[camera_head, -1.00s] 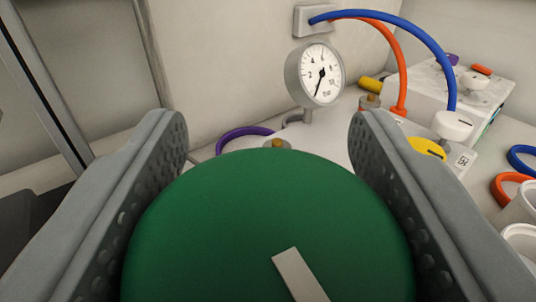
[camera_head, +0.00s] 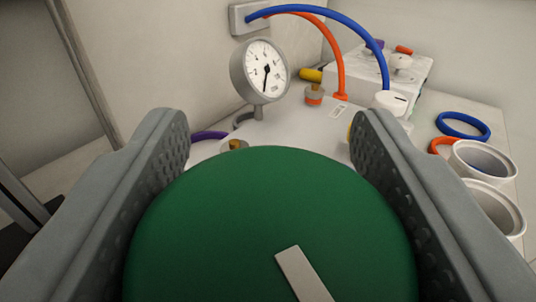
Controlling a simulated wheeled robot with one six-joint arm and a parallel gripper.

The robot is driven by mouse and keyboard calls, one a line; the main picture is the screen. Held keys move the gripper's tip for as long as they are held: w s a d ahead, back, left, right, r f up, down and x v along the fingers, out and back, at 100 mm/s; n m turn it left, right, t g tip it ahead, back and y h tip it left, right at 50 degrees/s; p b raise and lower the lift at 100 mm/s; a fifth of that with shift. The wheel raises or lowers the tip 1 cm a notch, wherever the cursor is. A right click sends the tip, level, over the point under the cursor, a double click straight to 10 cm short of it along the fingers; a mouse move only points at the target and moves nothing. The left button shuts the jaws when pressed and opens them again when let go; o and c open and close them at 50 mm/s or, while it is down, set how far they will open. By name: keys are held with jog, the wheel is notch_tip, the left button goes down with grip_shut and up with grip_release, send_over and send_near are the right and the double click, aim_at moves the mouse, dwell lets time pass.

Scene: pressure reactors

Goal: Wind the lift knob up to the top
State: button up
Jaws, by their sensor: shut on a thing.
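The lift knob (camera_head: 230,220) is a large round green knob with a pale grey mark on its face. It fills the lower middle of the view. My gripper (camera_head: 268,150) has one dimpled grey finger on each side of the knob and is shut on it. The pale mark sits right of centre and slants from upper left to lower right. The knob's shaft and whatever it is mounted on are hidden beneath it.
A pressure gauge (camera_head: 260,72) stands behind the knob. Blue (camera_head: 350,32) and orange (camera_head: 335,60) hoses arch from a wall plate (camera_head: 248,18). A white box (camera_head: 408,75) stands at the back right. White cups (camera_head: 485,165) and rings (camera_head: 463,125) lie at the right.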

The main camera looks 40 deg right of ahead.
jog(key=shift+r, duration=0.1)
jog(key=o, duration=1)
jog(key=shift+s, duration=0.1)
jog(key=v, duration=1.7)
jog(key=shift+a, duration=0.15)
